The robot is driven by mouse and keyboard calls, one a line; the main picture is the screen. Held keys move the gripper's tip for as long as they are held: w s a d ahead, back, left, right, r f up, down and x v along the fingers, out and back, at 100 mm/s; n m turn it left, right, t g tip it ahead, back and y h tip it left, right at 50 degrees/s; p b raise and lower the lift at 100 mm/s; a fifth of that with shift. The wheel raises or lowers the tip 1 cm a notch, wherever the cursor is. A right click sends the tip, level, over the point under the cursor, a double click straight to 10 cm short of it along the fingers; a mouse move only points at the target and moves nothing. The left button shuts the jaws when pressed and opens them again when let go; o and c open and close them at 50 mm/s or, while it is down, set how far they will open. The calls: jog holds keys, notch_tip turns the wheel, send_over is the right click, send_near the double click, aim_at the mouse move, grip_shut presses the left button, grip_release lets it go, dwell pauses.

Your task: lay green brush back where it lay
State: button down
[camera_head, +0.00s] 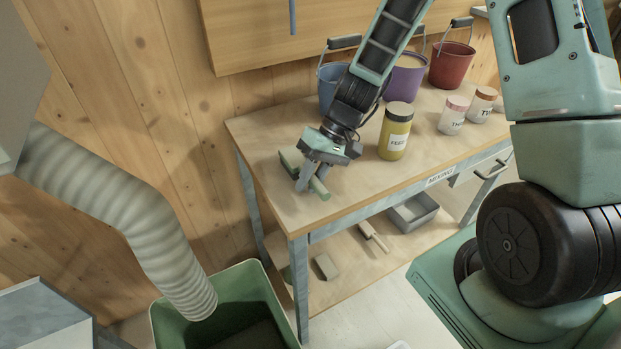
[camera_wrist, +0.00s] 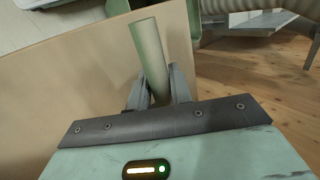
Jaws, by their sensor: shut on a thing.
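The green brush (camera_head: 320,188) is in my gripper (camera_head: 313,180) over the left end of the mixing table (camera_head: 270,128).
A yellow feed jar (camera_head: 395,132) stands right of my gripper. A green bin (camera_head: 163,325) is below left, under a hose (camera_head: 150,220).

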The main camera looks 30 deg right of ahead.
jog(key=c, duration=1.5)
grip_release()
jog(key=shift+f, duration=0.1)
jog(key=shift+c, duration=0.2)
jog(key=v, duration=1.2)
jog(key=s+a+r+n+h, duration=0.2)
jog(key=s+a+n+h, duration=0.1)
jog(key=s+a, duration=0.5)
jog(key=s+a+r+n+t+h, duration=0.1)
jog(key=s+a+r+n+h, duration=0.1)
jog(key=s+a, duration=0.6)
jog(key=shift+s+a+r+n+h, duration=0.2)
jog(key=shift+s+n+h, duration=0.3)
jog(key=shift+s+n, duration=1.3)
jog(key=shift+s+m, duration=0.35)
jog(key=shift+m, duration=0.05)
